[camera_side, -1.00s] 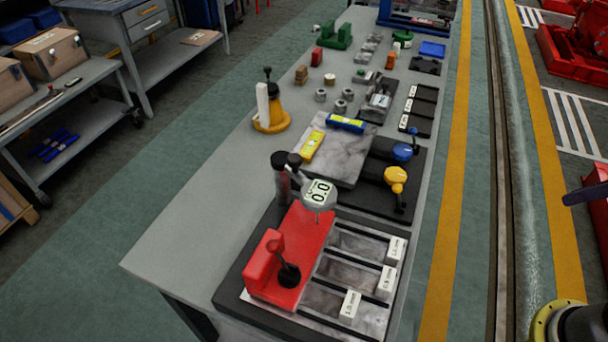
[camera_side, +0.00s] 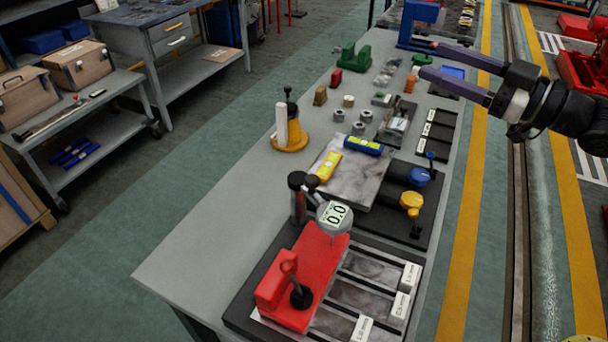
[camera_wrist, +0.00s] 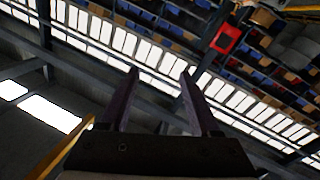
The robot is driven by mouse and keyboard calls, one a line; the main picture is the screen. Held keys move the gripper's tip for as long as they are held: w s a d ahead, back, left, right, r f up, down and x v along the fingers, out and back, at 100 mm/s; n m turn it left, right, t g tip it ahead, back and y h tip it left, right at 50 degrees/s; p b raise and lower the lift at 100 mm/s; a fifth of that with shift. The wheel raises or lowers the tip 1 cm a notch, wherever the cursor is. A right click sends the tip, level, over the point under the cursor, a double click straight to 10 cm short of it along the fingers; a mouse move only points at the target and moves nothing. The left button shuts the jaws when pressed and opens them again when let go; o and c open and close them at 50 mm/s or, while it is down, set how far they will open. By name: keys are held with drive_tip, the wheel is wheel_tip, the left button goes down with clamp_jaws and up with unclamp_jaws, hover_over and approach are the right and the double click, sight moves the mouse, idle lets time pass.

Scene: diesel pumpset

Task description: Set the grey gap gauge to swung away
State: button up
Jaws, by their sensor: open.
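The grey gap gauge (camera_side: 334,217) is a round grey head with a white display reading 0.0. In the side view it sits at the top end of the red block (camera_side: 308,277), beside a dark upright post (camera_side: 297,200) with a black knob. It appears to reach over the block; whether it touches the block cannot be told. My gripper (camera_side: 427,58) is open and empty at the upper right, far from the gauge, its purple fingers pointing left. In the wrist view my gripper (camera_wrist: 159,72) has nothing between its fingers, and the gauge is not in view.
White-labelled blocks (camera_side: 400,304) lie in slots right of the red block. Blue (camera_side: 419,177) and yellow (camera_side: 411,200) knobs stand behind the gauge. A yellow-based stand (camera_side: 290,141) rises further back. The bench's left front surface (camera_side: 215,245) is clear.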

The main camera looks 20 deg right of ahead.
drive_tip(key=a+f+n+g+y, duration=0.3)
drive_tip(key=a+f+g+y, duration=0.25)
drive_tip(key=a+f, duration=0.4)
drive_tip(key=m+g, duration=0.1)
approach(317, 194)
wheel_tip(317, 194, up, 3)
drive_tip(key=x, duration=1.4)
drive_tip(key=shift+w, duration=0.2)
clamp_jaws()
